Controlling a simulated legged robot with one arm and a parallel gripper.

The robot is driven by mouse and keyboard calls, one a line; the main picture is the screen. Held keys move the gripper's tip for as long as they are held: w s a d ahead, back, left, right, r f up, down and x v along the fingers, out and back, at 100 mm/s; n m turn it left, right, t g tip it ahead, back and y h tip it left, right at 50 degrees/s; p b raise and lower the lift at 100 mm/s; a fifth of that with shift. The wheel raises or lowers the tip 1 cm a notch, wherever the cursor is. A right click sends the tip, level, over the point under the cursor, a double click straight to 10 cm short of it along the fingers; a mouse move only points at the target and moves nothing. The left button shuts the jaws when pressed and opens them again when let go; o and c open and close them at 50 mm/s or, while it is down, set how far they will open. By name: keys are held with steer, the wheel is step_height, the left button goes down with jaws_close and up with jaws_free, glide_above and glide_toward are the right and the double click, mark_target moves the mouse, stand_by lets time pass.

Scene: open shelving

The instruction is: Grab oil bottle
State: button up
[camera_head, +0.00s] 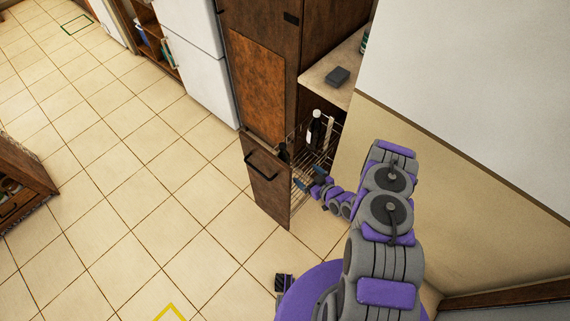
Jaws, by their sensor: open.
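A dark bottle (315,130) with a pale label stands upright in a pulled-out wire rack (326,156) of a tall brown cabinet. It looks like the oil bottle, but its label is too small to read. A pale, narrow item stands just right of it. My gripper (308,182) is at the end of my purple and grey arm, at the rack's open side, below the bottle in the picture. It is open and apart from the bottle. Its fingertips are small and partly lost against the rack.
The rack's brown front panel (267,185) with a black handle stands left of my gripper. A beige wall (450,175) borders my arm on the right. Tiled floor (130,210) on the left is clear.

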mark_target(288, 160)
steer(key=b+x, duration=0.3)
steer(key=x, duration=0.9)
steer(key=shift+s, duration=0.1)
steer(key=shift+s+a+b+x, duration=0.15)
steer(key=shift+b+x, duration=0.3)
steer(key=shift+x, duration=0.9)
steer(key=shift+s+a+b+x, duration=0.15)
steer(key=shift+b+x, duration=0.25)
steer(key=shift+x, duration=1)
steer(key=shift+d+f, duration=0.1)
steer(key=c, duration=1.8)
